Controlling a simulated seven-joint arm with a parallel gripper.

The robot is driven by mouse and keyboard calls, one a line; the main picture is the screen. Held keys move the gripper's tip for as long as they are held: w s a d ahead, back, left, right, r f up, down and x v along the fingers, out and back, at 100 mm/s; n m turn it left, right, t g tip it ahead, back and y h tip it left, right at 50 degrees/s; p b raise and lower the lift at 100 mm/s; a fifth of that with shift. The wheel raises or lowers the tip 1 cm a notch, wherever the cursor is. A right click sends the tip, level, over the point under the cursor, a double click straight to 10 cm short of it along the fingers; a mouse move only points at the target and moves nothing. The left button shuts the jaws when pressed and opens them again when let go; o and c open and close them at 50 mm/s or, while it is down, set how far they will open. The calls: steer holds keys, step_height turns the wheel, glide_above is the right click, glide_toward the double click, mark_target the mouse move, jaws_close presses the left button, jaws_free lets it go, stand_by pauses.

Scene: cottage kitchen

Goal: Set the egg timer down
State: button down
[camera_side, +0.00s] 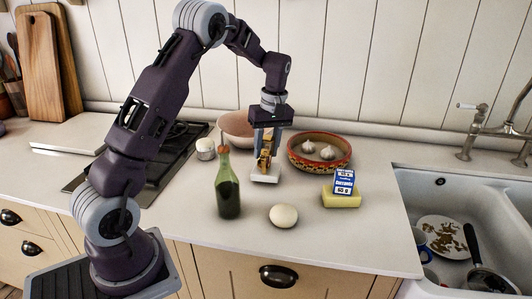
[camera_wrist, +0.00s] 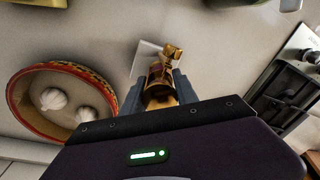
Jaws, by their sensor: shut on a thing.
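The egg timer, a small brass-gold piece with a dark band (camera_side: 264,158), is between the fingers of my gripper (camera_side: 265,150). In the wrist view my gripper (camera_wrist: 158,88) is shut on the egg timer (camera_wrist: 161,72), and its gold end sticks out past the fingertips. A small white square block (camera_side: 266,176) lies on the counter directly below. It shows partly behind the egg timer in the wrist view (camera_wrist: 142,56). I cannot tell whether the egg timer touches the block. The fingers hide part of the egg timer.
A patterned bowl (camera_side: 297,163) with garlic stands right of my gripper, a pink bowl (camera_side: 232,124) behind left. The sink (camera_side: 407,205) is far right.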

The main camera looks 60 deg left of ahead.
steer(key=shift+f, duration=0.45)
steer(key=c, duration=0.9)
jaws_free()
steer(key=shift+c, duration=0.2)
steer(key=r, duration=0.7)
steer(key=w+d+r, duration=0.1)
steer(key=r, duration=0.3)
steer(key=shift+r, duration=0.25)
steer(key=s+d+r+m+t, duration=0.2)
steer(key=s+d+r+m, duration=0.25)
steer(key=s+d, duration=0.25)
steer(key=s+d+r+m+t, duration=0.2)
steer(key=s+d+r+m, duration=0.25)
steer(key=s+d, duration=0.25)
steer(key=s+d+f+m+t, duration=0.1)
steer(key=s+d+f+m, duration=0.1)
steer(key=s, duration=0.4)
steer(key=s+d+f+m+t+h, duration=0.1)
steer(key=s+d+f+m, duration=0.2)
steer(key=s, duration=0.4)
steer(key=shift+s+d+f+m+t, duration=0.2)
steer(key=shift+d+m+t, duration=0.1)
steer(key=shift+d+m, duration=0.55)
